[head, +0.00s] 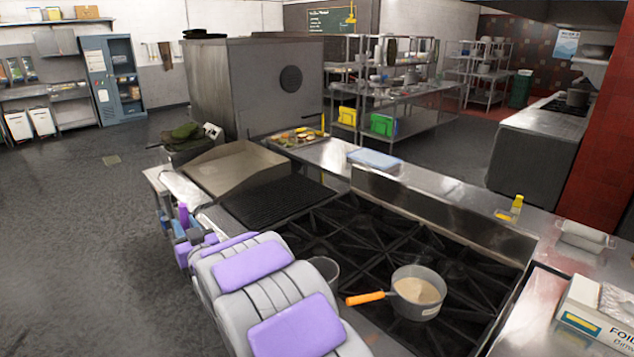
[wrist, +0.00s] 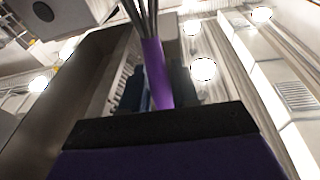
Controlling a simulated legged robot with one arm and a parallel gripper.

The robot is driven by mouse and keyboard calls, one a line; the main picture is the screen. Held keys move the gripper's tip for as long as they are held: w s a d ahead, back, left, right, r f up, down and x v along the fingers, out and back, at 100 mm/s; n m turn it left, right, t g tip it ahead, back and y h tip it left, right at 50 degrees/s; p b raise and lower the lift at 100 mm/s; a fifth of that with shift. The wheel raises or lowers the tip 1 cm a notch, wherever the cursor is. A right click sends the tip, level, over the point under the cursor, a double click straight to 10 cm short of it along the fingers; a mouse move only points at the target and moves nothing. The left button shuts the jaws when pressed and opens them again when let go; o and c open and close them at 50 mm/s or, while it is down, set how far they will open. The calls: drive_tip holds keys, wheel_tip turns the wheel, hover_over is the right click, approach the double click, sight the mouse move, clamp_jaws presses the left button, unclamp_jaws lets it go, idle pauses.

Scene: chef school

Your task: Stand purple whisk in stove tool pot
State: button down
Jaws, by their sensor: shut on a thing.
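The purple whisk (wrist: 157,72) is in my gripper (wrist: 156,92) in the wrist view. Its purple handle stands between the two dark fingers, and its grey wires run up out of the top of the picture. In the head view my gripper (head: 178,232) is at the left end of my arm, beside the stove's left front side, with a bit of the purple handle (head: 183,214) showing. A grey round container (head: 325,268) stands on the stove just behind my arm, which hides its lower part. It may be the stove tool pot; I cannot tell for sure.
A saucepan (head: 418,291) with an orange handle and brown contents sits on the black burner grates (head: 370,245). A griddle (head: 235,167) and a dark ribbed grill (head: 278,202) lie behind my arm. The floor (head: 80,230) at left is clear.

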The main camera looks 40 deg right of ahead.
drive_tip(key=s+d+r+m+g+h+p, duration=0.15)
drive_tip(key=s+d, duration=0.25)
drive_tip(key=d, duration=0.8)
drive_tip(key=s+d+r+p, duration=0.25)
drive_tip(key=s+d, duration=0.25)
drive_tip(key=d, duration=0.6)
drive_tip(key=s+d+r+m+h+p, duration=0.1)
drive_tip(key=s+d+r, duration=0.25)
drive_tip(key=d, duration=0.85)
wheel_tip(320, 180, down, 21)
drive_tip(key=b, duration=1.1)
drive_tip(key=shift+s+r, duration=0.2)
drive_tip(key=shift+s, duration=0.05)
drive_tip(key=shift+n+y, duration=0.25)
